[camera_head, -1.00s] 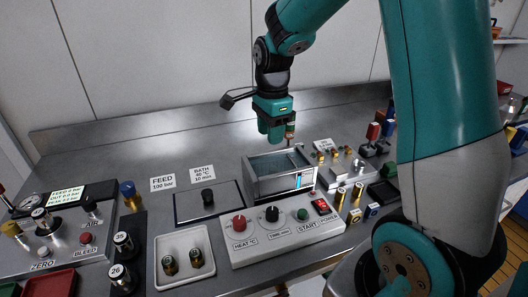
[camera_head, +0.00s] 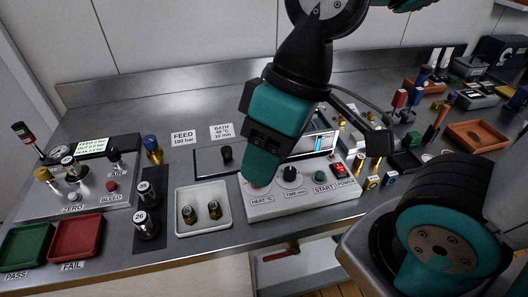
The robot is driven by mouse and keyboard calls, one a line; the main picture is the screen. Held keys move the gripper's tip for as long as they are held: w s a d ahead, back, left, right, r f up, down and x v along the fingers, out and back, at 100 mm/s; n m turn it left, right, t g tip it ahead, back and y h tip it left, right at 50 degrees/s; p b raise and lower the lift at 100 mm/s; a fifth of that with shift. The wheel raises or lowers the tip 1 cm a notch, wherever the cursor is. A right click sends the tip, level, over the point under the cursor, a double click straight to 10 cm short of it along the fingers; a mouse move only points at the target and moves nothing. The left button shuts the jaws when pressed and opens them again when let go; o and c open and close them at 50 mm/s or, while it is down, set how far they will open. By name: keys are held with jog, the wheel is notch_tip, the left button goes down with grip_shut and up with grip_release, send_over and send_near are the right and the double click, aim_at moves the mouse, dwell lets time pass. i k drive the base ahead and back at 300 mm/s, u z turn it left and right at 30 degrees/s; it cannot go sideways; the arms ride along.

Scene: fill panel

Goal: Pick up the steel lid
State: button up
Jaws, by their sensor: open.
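The steel lid (camera_head: 207,164) is a flat plate with a black upright knob (camera_head: 227,154). It lies on the bench behind the white tray, below the FEED and BATH labels. My gripper (camera_head: 258,160), a teal and black body, hangs just right of the lid and in front of the bath. It looks nearer to the camera than the lid and apart from it. It is open, with nothing seen in it, but its fingertips are hard to make out. It hides part of the bath (camera_head: 318,143) and perhaps the lid's right edge.
A white control box (camera_head: 300,207) with knobs stands in front of the bath. A white tray (camera_head: 203,222) holds two small brass-ended cylinders. Dark cylinders marked 35 and 26 (camera_head: 148,222) stand left of it. A gauge panel (camera_head: 95,190) and green and red trays are further left.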

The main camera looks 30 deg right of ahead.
aim_at(226, 158)
jog(key=z, duration=1.7)
jog(key=k, duration=1.05)
jog(key=u, duration=1.25)
jog(key=i, duration=1)
jog(key=z, duration=0.1)
